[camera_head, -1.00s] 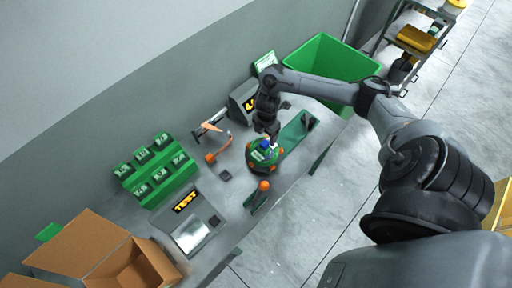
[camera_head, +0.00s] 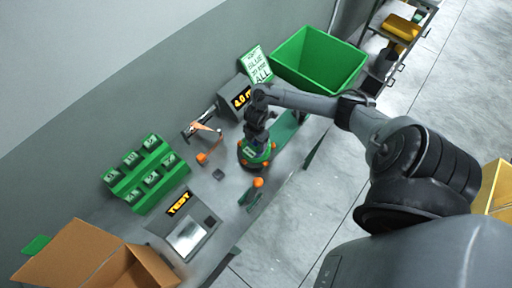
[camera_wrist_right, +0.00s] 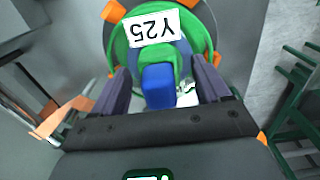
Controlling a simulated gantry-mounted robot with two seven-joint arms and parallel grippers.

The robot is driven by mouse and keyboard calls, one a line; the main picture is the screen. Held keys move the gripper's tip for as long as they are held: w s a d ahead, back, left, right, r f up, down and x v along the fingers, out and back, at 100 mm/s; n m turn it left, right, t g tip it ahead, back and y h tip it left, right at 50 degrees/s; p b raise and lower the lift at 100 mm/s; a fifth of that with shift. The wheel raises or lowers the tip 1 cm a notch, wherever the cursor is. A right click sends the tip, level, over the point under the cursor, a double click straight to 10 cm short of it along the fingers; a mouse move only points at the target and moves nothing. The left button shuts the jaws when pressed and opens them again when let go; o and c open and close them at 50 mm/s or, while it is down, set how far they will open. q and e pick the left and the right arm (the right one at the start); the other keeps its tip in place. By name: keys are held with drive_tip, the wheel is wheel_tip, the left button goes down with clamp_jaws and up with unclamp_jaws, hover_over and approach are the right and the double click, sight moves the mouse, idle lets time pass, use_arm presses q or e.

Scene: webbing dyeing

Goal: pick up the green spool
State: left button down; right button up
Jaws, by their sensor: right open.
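The green spool (camera_head: 252,158) sits on the grey bench in the head view, with orange knobs around it. In the right wrist view the spool (camera_wrist_right: 122,48) fills the top middle and bears a white label reading Y25. A blue block (camera_wrist_right: 158,84) stands at its centre. My right gripper (camera_head: 257,140) is directly over the spool. In the wrist view its two dark fingers are open, one on each side of the blue block, with gaps visible. The gripper and forearm hide part of the spool in the head view. My left gripper is not in view.
A green rack (camera_head: 146,176) with several labelled slots and a TEST device (camera_head: 188,232) are left of the spool. An orange-tipped post (camera_head: 254,192) stands close in front. A green bin (camera_head: 318,60) is behind right. Cardboard boxes (camera_head: 75,255) are at lower left.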

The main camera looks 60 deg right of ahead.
clamp_jaws()
idle(0.4)
drive_tip(key=shift+r, duration=0.2)
